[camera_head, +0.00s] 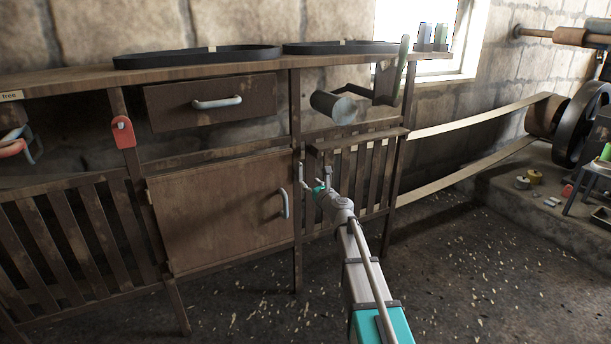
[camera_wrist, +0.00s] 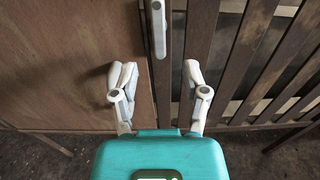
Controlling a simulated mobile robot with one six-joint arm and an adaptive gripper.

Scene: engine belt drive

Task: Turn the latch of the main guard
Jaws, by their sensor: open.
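The main guard is the slatted wooden panel (camera_head: 360,182) to the right of a post; its slats also fill the right of the wrist view (camera_wrist: 235,55). The latch (camera_wrist: 157,28) is a pale grey upright bar with a rounded lower end, on the post at the top middle of the wrist view. My gripper (camera_head: 315,178) is in front of the post. In the wrist view, my gripper (camera_wrist: 156,78) is open and empty, its fingers apart below the latch.
A wooden cabinet door (camera_head: 220,212) with an upright handle (camera_head: 285,203) is left of the post. A drawer (camera_head: 212,101) and a grey cylinder on a crank (camera_head: 335,107) are above. A flat belt (camera_head: 470,120) runs right to a wheel. The floor in front is open.

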